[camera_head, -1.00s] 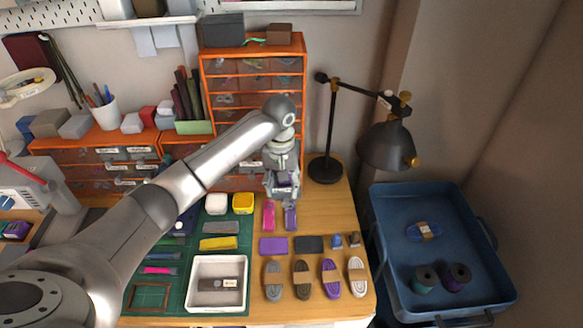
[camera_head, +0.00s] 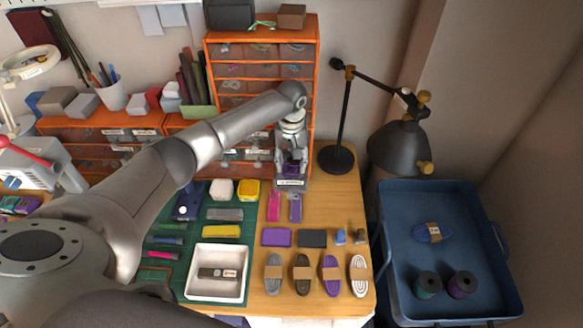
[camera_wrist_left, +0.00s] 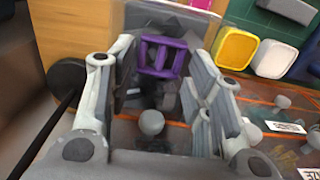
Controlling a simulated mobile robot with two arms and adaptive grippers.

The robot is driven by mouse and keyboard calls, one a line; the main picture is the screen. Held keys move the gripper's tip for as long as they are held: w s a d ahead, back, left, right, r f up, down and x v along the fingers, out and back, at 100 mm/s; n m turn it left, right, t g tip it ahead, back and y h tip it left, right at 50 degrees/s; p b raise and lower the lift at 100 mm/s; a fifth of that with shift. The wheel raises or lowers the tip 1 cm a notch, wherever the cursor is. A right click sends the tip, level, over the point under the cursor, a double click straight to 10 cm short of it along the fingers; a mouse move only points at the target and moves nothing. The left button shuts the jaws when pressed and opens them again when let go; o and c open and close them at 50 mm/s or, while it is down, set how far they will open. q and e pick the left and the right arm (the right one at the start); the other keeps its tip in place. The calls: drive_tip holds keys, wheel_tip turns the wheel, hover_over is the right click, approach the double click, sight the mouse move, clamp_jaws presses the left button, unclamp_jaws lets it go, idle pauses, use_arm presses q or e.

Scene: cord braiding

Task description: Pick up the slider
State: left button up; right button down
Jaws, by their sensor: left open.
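A small purple piece with bars and openings (camera_wrist_left: 161,56), which looks like the slider, lies in a clear pulled-out drawer among grey pieces in the left wrist view. It shows as a purple patch (camera_head: 291,168) in the head view. My left gripper (camera_head: 290,174) points down at this drawer, in front of the orange cabinet. In the left wrist view its open fingers (camera_wrist_left: 164,62) stand on either side of the purple piece, with nothing held between them. I cannot tell how far above the piece the fingertips are. My right gripper is not in view.
The orange drawer cabinet (camera_head: 262,52) rises behind the gripper, and a black lamp (camera_head: 398,146) stands to the right. A white tray (camera_head: 216,293) and several cord bundles and small pieces lie in front. A blue bin (camera_head: 402,212) is at the right.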

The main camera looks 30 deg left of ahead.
use_arm(q)
drive_tip(key=shift+s+f, duration=0.1)
drive_tip(key=shift+f, duration=0.85)
drive_tip(key=shift+c, duration=1.6)
drive_tip(key=shift+r, duration=0.65)
drive_tip(key=s+d+r+b, duration=0.2)
drive_tip(key=s+d+r, duration=0.2)
drive_tip(key=s+r, duration=0.8)
drive_tip(key=shift+s+b, duration=0.35)
drive_tip(key=shift+s, duration=0.3)
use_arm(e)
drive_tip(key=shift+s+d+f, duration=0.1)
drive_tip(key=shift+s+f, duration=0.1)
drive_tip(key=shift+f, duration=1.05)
